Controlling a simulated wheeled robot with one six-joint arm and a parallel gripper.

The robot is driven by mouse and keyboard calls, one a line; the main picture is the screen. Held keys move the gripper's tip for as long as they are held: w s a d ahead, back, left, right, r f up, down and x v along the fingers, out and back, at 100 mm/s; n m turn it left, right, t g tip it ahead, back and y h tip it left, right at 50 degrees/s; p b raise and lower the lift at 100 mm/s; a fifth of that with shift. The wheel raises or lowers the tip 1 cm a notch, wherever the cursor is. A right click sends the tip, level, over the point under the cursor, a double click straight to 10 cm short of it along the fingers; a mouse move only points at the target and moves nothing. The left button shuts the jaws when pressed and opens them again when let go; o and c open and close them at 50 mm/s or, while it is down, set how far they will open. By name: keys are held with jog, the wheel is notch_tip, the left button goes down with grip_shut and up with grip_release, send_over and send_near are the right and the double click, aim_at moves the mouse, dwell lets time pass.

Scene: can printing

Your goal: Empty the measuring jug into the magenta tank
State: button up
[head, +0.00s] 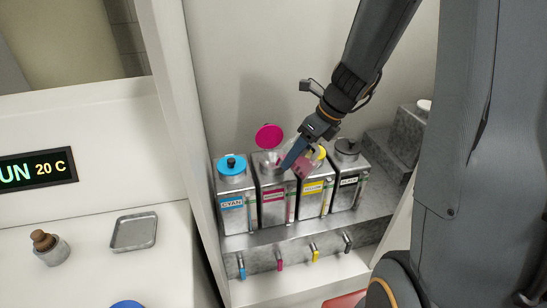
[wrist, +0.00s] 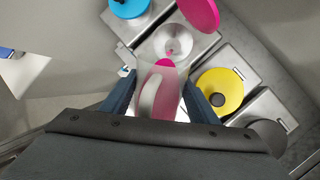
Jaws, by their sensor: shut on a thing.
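The magenta tank (head: 272,197) is a metal box with a magenta label, second from the left in the row. Its round magenta lid (head: 269,136) is swung open, also in the wrist view (wrist: 200,12). Its open metal mouth (wrist: 172,42) shows. My gripper (head: 293,158) is shut on the clear measuring jug (head: 305,164), just above and right of that mouth. In the wrist view the jug (wrist: 158,88) sits between my fingers, tilted toward the mouth, with magenta liquid inside. A small magenta streak at its lip reaches over the mouth.
The cyan tank (head: 235,195) stands left; the yellow tank (head: 313,190) and black tank (head: 346,180) stand right, close together. Coloured taps hang from the shelf front. A metal tray (head: 134,232) and a brown-topped jar (head: 49,247) are on the left counter.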

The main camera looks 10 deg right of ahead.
aim_at(289, 146)
jog(key=shift+w+a+r+g+h+p, duration=0.1)
jog(key=shift+r+g+h+p, duration=0.35)
jog(key=shift+p, duration=1.2)
jog(key=shift+w+f, duration=0.1)
jog(key=shift+w+a+g, duration=0.25)
jog(key=shift+a, duration=0.05)
jog(key=shift+w+a+r+g+h, duration=0.25)
jog(key=shift+w+a+g+h, duration=0.1)
jog(key=shift+w+g, duration=0.1)
jog(key=shift+w, duration=0.1)
jog(key=shift+r, duration=0.1)
jog(key=shift+w+a+r+g+h, duration=0.2)
jog(key=shift+g+h, duration=0.2)
jog(key=shift+g, duration=0.15)
